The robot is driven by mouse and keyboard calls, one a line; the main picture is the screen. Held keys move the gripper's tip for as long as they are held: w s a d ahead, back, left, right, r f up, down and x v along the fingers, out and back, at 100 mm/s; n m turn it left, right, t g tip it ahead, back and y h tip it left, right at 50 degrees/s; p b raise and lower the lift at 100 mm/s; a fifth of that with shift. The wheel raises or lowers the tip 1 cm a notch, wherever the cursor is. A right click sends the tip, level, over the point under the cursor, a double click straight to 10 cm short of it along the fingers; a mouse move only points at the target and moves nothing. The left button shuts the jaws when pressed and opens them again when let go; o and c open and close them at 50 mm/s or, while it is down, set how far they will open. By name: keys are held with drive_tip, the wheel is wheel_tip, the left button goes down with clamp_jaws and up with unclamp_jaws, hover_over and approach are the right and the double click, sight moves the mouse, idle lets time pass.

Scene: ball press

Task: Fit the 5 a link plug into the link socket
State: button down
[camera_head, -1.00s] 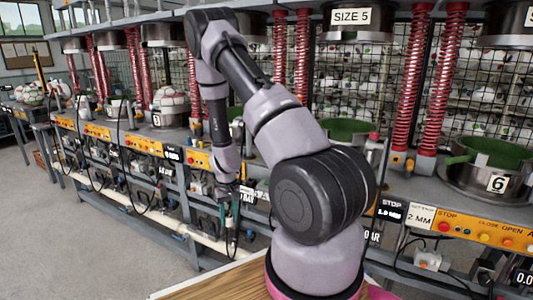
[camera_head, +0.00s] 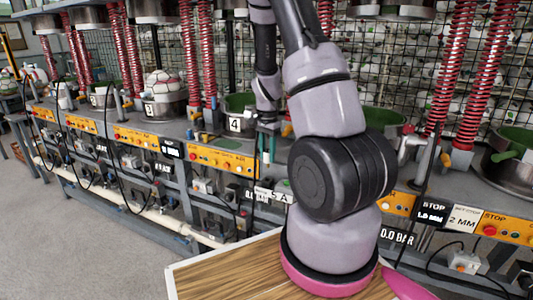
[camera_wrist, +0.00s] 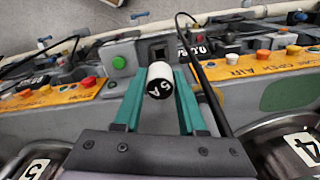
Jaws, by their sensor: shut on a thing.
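In the wrist view my gripper (camera_wrist: 160,88) is shut on a white cylindrical plug (camera_wrist: 160,72) with a black end marked "5 A". The plug sits between the green fingertips, its marked end towards the camera. Beyond it is a grey housing with a dark opening (camera_wrist: 158,51); I cannot tell whether this is the link socket.
A pot marked 4 (camera_head: 236,124) stands close left of my gripper. Yellow button panels (camera_head: 222,161) line the bench front. In the wrist view a green button box (camera_wrist: 119,62) stands left of the plug, and a black cable (camera_wrist: 205,85) runs close on the right.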

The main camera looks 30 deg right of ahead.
sight(267, 162)
drive_tip(key=shift+a, duration=0.1)
drive_tip(key=shift+a+f, duration=0.1)
drive_tip(key=shift+f, duration=0.05)
drive_tip(key=shift+s+f, duration=0.1)
drive_tip(key=shift+f, duration=1.8)
drive_tip(key=shift+f, duration=0.1)
drive_tip(key=shift+f, duration=0.4)
drive_tip(key=shift+f, duration=0.1)
drive_tip(key=shift+f, duration=0.35)
drive_tip(key=shift+f, duration=0.1)
drive_tip(key=shift+f, duration=0.35)
